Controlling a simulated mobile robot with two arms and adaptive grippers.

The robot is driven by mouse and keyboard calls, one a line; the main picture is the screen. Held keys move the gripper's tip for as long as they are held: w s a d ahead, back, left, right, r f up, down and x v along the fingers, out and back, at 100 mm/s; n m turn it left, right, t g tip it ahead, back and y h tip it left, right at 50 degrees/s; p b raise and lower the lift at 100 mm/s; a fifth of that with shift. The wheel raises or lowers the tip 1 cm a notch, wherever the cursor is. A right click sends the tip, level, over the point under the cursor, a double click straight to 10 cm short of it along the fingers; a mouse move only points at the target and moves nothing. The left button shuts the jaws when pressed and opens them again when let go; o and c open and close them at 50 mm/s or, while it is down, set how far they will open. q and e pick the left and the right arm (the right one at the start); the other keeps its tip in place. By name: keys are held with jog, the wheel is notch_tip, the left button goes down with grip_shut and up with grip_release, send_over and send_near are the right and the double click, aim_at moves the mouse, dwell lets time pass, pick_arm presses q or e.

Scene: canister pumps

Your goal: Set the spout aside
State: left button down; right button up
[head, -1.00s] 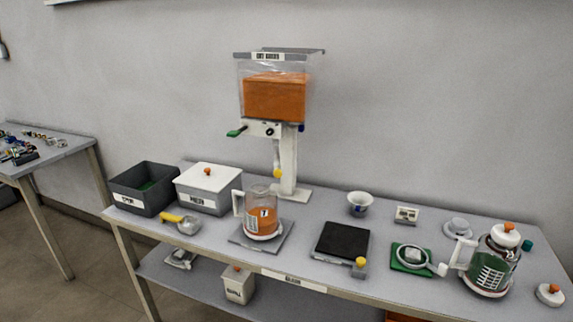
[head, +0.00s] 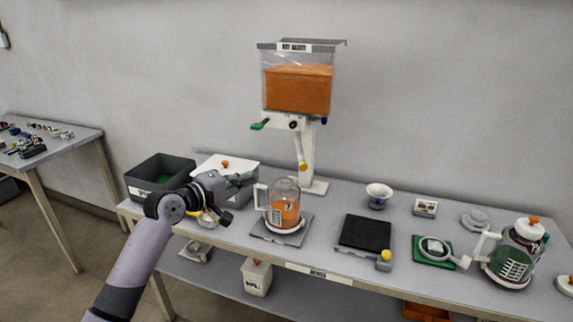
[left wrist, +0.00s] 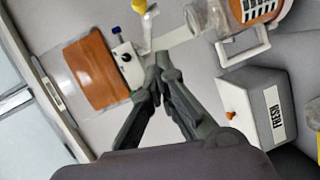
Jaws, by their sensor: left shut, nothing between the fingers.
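The dispenser (head: 297,90) stands at the back of the table, with an orange fill in its clear hopper. Its white spout with a yellow tip (head: 303,166) hangs below the valve block, behind the glass jug (head: 284,205). In the left wrist view the yellow tip (left wrist: 139,6) is at the top edge, apart from the fingers. My left gripper (head: 246,180) is shut and empty, in front of the white-lidded box and left of the jug. In the left wrist view its fingertips (left wrist: 158,78) meet just below the valve block (left wrist: 124,58). My right gripper is not in view.
The white-lidded box (left wrist: 250,105) and a dark open bin (head: 160,168) stand at the left. The jug sits on a grey plate (head: 262,236). A black pad (head: 366,232), a cup (head: 378,195) and a green-filled pot (head: 512,258) stand to the right.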

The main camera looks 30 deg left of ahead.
pick_arm(q)
jog(key=w+d+p, duration=0.2)
jog(key=w+d, duration=0.2)
jog(key=w, duration=0.8)
jog(key=shift+d+f+p, duration=0.15)
jog(key=shift+d+p, duration=0.15)
jog(key=shift+p, duration=0.1)
jog(key=shift+w+d, duration=0.1)
